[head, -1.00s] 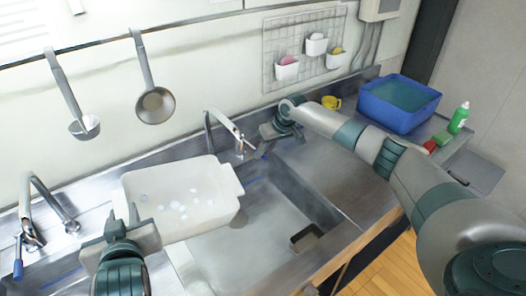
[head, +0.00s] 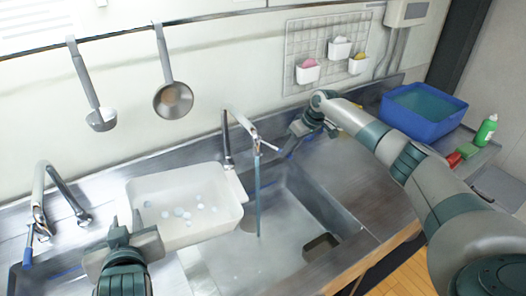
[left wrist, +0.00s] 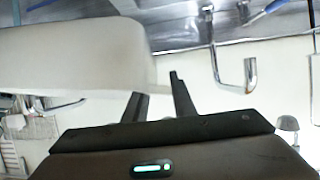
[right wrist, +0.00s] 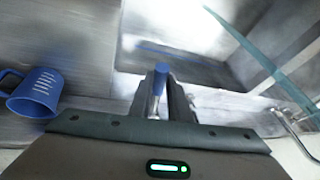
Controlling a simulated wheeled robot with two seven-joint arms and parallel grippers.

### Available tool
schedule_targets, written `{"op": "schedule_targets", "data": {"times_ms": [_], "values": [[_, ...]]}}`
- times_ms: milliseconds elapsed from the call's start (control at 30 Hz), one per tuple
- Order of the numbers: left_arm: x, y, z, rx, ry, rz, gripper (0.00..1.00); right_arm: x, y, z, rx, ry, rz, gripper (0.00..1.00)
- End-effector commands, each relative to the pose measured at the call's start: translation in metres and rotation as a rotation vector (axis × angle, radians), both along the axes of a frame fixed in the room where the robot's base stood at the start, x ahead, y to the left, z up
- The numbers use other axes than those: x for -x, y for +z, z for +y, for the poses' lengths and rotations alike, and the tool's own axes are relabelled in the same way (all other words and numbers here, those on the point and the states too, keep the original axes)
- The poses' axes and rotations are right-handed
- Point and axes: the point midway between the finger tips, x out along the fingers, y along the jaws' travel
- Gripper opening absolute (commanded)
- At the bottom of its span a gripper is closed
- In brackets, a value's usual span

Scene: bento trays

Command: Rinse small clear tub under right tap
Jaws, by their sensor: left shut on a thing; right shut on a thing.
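The small clear tub (head: 215,228), whitish and translucent with several pale blobs inside, is held near level over the sink's left side. My left gripper (head: 124,226) is shut on its near-left wall; the left wrist view shows the tub (left wrist: 75,55) beside the fingers (left wrist: 157,88). The right tap (head: 241,118) is running. Its water stream (head: 257,195) falls just right of the tub into the basin, apart from it. My right gripper (head: 300,131) is shut on the tap's blue-tipped lever (right wrist: 160,72), at the tap's right side.
The sink basin (head: 285,225) lies below. A left tap (head: 40,190) stands at the left. A blue water-filled tub (head: 425,125), a green bottle (head: 486,130) and a red item (head: 454,159) are at the right. A blue mug (right wrist: 38,92) shows in the right wrist view.

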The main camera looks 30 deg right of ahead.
Motion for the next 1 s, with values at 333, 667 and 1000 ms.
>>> {"op": "schedule_targets", "data": {"times_ms": [333,667,1000], "values": [[0.0,0.001,0.0,0.001,0.0,-0.001,0.0,-0.001,0.001,0.0,0.001,-0.002,-0.003,0.36],[0.0,-0.001,0.0,0.001,0.0,-0.001,0.0,0.0,0.003,-0.001,0.001,-0.002,-0.002,0.36],[0.0,-0.018,0.0,0.001,0.0,-0.001,0.0,0.012,0.036,-0.013,0.002,-0.001,-0.005,0.36]]}}
